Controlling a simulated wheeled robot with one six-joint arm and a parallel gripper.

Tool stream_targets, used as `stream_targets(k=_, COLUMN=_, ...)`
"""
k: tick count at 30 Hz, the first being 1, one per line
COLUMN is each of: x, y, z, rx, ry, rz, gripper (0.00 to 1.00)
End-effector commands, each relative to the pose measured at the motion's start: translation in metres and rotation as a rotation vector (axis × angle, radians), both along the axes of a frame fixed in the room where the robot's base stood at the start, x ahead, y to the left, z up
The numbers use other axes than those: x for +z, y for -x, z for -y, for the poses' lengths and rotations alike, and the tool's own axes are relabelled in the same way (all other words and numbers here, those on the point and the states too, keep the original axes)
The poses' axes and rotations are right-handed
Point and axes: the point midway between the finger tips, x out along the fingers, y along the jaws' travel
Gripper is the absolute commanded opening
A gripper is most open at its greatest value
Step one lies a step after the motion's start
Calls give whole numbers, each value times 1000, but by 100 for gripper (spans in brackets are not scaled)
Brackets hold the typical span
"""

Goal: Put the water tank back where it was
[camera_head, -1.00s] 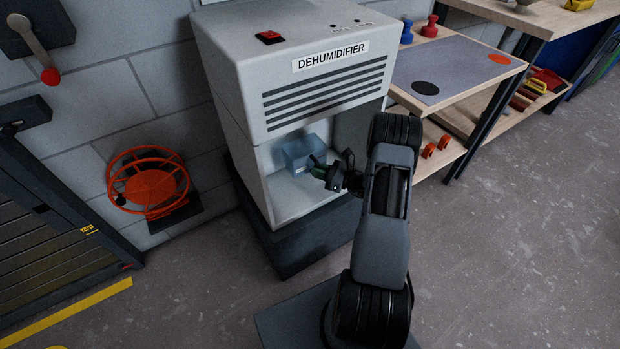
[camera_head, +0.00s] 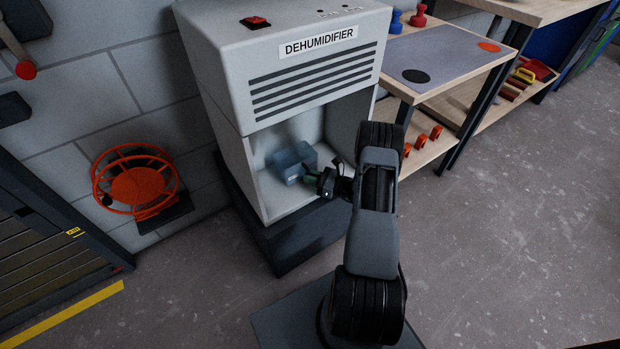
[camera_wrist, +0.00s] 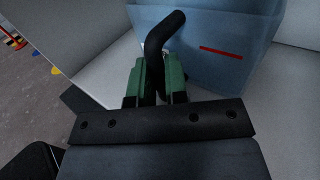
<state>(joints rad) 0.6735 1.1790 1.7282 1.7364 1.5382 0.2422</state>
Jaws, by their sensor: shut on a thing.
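The water tank (camera_head: 291,160) is a translucent blue box inside the open bay of the dehumidifier (camera_head: 318,84). It also fills the upper part of the wrist view (camera_wrist: 215,50), with a red line on its face and a dark bent handle (camera_wrist: 163,40). My gripper (camera_head: 316,178) reaches into the bay from the right. In the wrist view its green fingers (camera_wrist: 158,78) are shut on the handle. The tank stands at or just above the bay floor; I cannot tell whether it touches. My fingers partly hide the handle.
The bay has pale side walls and a pale floor (camera_head: 284,203). A dark plinth (camera_head: 300,240) lies beneath. An orange wheel (camera_head: 137,184) is on the wall at left. A bench (camera_head: 440,62) with shelves stands at right. The floor at right is clear.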

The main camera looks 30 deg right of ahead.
Motion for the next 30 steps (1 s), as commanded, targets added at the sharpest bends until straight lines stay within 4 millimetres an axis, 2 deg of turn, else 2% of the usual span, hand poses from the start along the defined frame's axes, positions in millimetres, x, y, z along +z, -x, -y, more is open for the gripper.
stream_targets(k=2, x=-3, y=0, z=0, rx=0, ry=-1, rz=1, gripper=0)
stream_targets(k=3, x=-4, y=0, z=0, rx=0, ry=-1, rz=-1, gripper=15)
stream_targets(k=11, x=-2, y=0, z=0, rx=0, ry=-1, rz=-1, gripper=39)
stream_targets(k=21, x=2, y=2, z=2, rx=-1, ry=-1, rz=-1, gripper=39)
stream_targets(k=30, x=1, y=42, z=38, rx=-6, ry=-2, rz=-2, gripper=39)
